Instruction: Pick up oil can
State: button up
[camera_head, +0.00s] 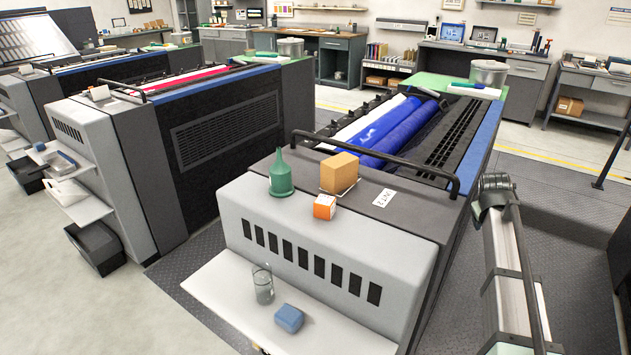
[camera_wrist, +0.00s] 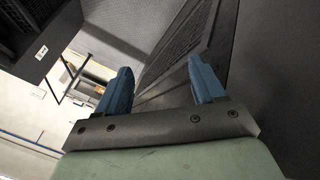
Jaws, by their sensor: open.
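A green cone-shaped thing with a thin upright spout (camera_head: 281,178), which looks like the oil can, stands upright on the top of the near ink unit, at its left end. My gripper (camera_wrist: 159,70) shows in the wrist view with its two blue fingers wide apart and nothing between them. The oil can is not visible in the wrist view. In the head view my arm is at the right, beside the unit and well away from the oil can; my fingers are not clearly seen there.
Next to the oil can are a tan block (camera_head: 340,172) and a small orange box (camera_head: 325,207). A black rail (camera_head: 375,160) runs behind them. On the white shelf (camera_head: 225,285) below stand a clear glass (camera_head: 263,285) and a blue block (camera_head: 289,318). Blue rollers (camera_head: 390,135) lie behind the rail.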

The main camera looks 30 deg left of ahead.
jog(key=w+a+r+t, duration=0.2)
jog(key=a+r, duration=0.2)
jog(key=r, duration=1)
notch_tip(320, 180, up, 15)
jog(key=n+g+y, duration=0.5)
jog(key=n+g, duration=0.1)
jog(key=g, duration=0.1)
send_over(280, 148)
jog(key=s+d, duration=0.2)
jog(key=d, duration=0.2)
jog(key=x, duration=1.3)
jog(key=shift+a+f, duration=0.3)
grip_shut()
jog(key=shift+d, duration=0.1)
